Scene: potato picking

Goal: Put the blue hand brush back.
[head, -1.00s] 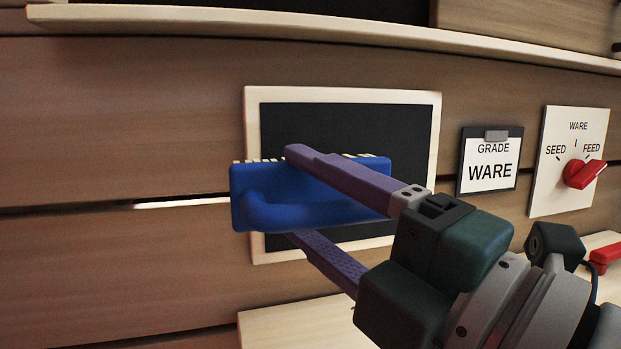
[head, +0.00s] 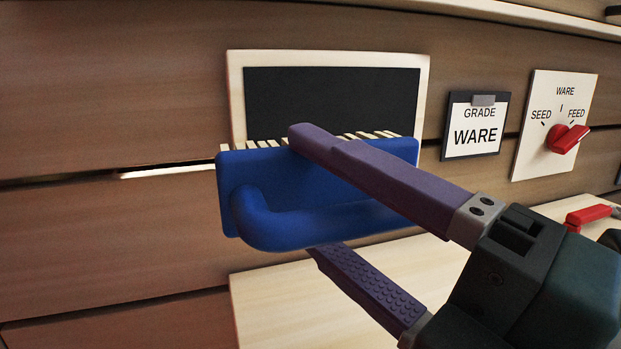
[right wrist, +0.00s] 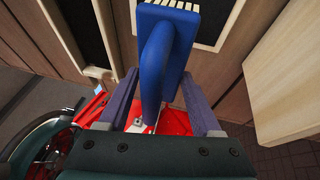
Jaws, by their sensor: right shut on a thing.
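The blue hand brush (head: 315,220) is held up in front of the wooden wall, its pale bristles along the top edge and its curved handle lower down. My right gripper (head: 305,190) is shut on the brush, with one purple finger across its front and the other below and behind it. In the right wrist view the brush (right wrist: 158,62) stands between the two fingers (right wrist: 155,95), handle toward the palm and bristles at the top. My left gripper is not in view.
A framed blackboard (head: 330,100) is on the wall behind the brush. To its right are a "GRADE WARE" sign (head: 475,125) and a dial plate with a red knob (head: 567,138). A pale wooden surface (head: 270,300) lies below; a red-handled item (head: 590,214) is at its right.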

